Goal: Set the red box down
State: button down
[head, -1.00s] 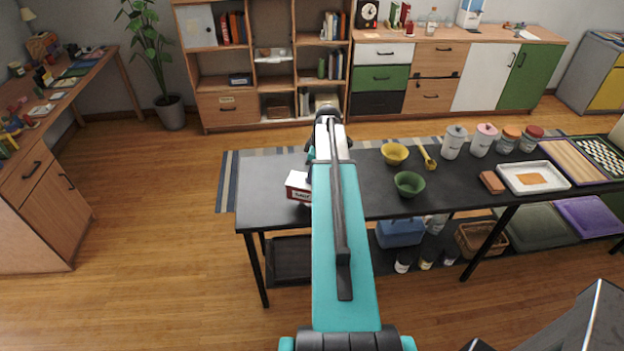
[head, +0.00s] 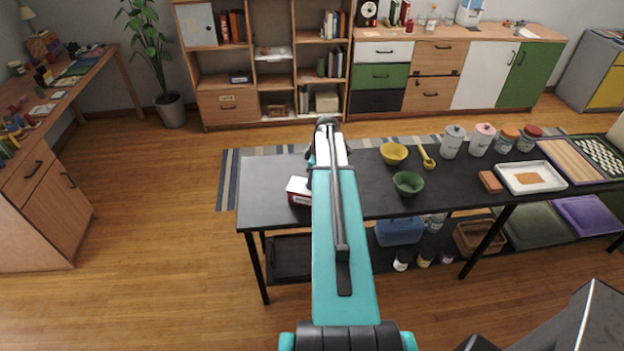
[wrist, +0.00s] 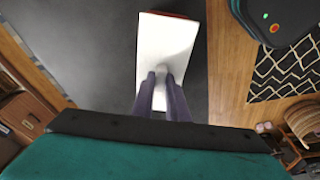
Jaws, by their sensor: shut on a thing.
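The red box (head: 299,192) has a white top and red on its side. In the head view it is at the left end of the black table (head: 262,190), partly hidden behind my arm. In the wrist view the box (wrist: 160,45) shows mostly its white face, with a thin red edge at the far end. My gripper (wrist: 165,78) is shut on the box, its two dark fingers close together at the near part of the white face. I cannot tell whether the underside touches the tabletop.
The tabletop left of the box is bare. To the right stand a yellow bowl (head: 394,154), a green bowl (head: 408,183), a yellow scoop (head: 427,158), a brown block (head: 490,182), a white tray (head: 508,181) and several lidded jars. A lower shelf holds a blue bin (head: 399,232).

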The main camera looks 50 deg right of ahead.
jog(key=shift+f, duration=0.15)
jog(key=shift+f, duration=0.15)
jog(key=c, duration=1.7)
grip_release()
jog(key=shift+c, duration=0.2)
jog(key=shift+r, duration=0.3)
notch_tip(320, 180, up, 12)
jog(key=s+d+b, duration=0.1)
jog(key=s+b, duration=0.1)
jog(key=b, duration=0.2)
jog(key=shift+f, duration=0.25)
jog(key=shift+s, duration=0.1)
